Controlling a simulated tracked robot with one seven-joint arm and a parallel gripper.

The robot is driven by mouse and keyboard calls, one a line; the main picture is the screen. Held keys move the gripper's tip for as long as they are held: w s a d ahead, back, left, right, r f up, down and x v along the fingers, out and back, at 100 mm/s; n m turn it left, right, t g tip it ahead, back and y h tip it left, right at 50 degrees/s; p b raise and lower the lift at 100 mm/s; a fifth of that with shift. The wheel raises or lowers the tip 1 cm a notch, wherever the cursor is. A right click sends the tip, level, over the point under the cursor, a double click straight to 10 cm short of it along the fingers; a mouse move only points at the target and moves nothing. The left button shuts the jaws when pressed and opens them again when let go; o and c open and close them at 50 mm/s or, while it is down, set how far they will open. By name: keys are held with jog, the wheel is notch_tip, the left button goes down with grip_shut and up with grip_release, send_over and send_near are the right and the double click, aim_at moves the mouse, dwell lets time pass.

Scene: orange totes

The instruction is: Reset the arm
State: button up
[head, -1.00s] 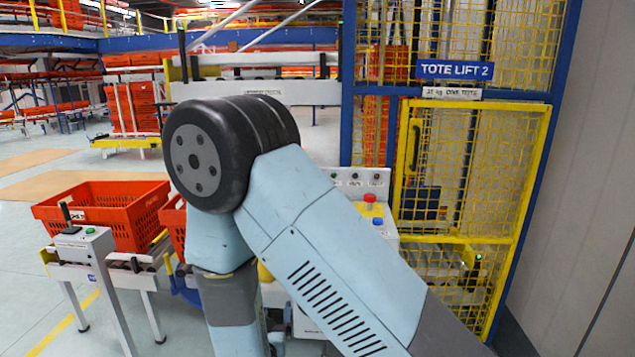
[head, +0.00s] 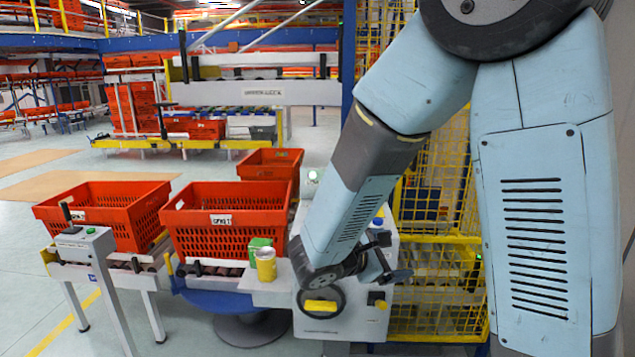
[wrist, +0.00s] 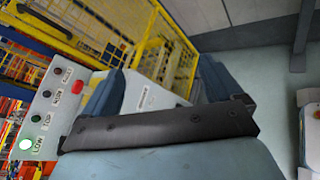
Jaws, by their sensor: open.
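My arm rises at the right of the head view and bends down to the control box. My gripper (head: 390,258) is in front of the white control box (head: 345,322), pointing right. In the wrist view my gripper (wrist: 158,88) shows two dark blue fingers set wide apart, with nothing held between them. Whether the gripper touches the box cannot be told. Part of the box's face is hidden behind my forearm. In the wrist view its labelled button panel (wrist: 52,105) lies left of the fingers, with a green button and a red one.
Orange totes (head: 225,222) stand on the roller stands at left. A yellow can (head: 266,266) and green carton (head: 259,245) stand on a ledge left of my forearm. The yellow mesh cage (head: 440,265) is close behind the gripper. Open floor (head: 40,270) lies at far left.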

jog(key=s+d+r+m+g+y, duration=0.5)
jog(key=s+d+m+g, duration=0.1)
jog(key=s+d+m, duration=0.35)
jog(key=s+a+r+m+t+y, duration=0.2)
jog(key=s+r+m+t+y, duration=0.1)
jog(key=s+r+m+y, duration=0.4)
jog(key=shift+s+r+m+t, duration=0.15)
jog(key=shift+r+m+t, duration=0.25)
jog(key=shift+m, duration=0.45)
